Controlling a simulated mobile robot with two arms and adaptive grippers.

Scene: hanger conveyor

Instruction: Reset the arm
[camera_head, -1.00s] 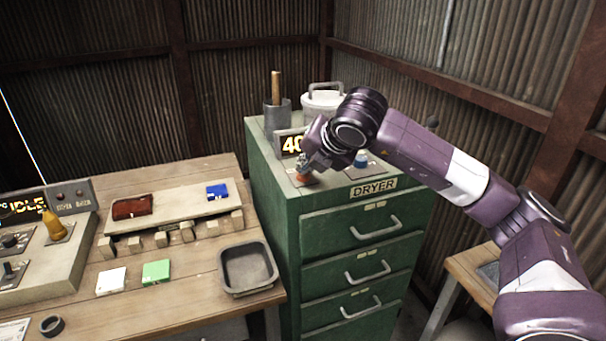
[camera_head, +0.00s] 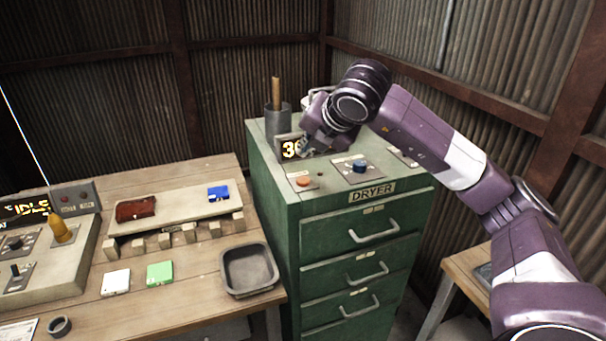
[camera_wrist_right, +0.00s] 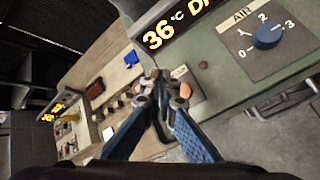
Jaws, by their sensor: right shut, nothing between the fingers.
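My right arm reaches in from the right in the head view, over the green dryer cabinet (camera_head: 272,190). My right gripper (camera_head: 308,148) is above the cabinet top, in front of the lit display (camera_head: 289,149). It is shut and empty, and clear of the orange button (camera_head: 303,181). In the right wrist view the closed fingertips (camera_wrist_right: 160,78) show near the centre, with the display (camera_wrist_right: 170,32) reading 36 °C beyond them and the blue air knob (camera_wrist_right: 267,37) at the right. My left gripper is not in view.
A wooden workbench (camera_head: 190,290) stands at the left with a dark tray (camera_head: 249,287), a control box with a yellow lever (camera_head: 58,228), and red, blue, white and green pieces. A pot with a wooden handle (camera_head: 277,119) stands at the cabinet's back. Corrugated walls close the corner.

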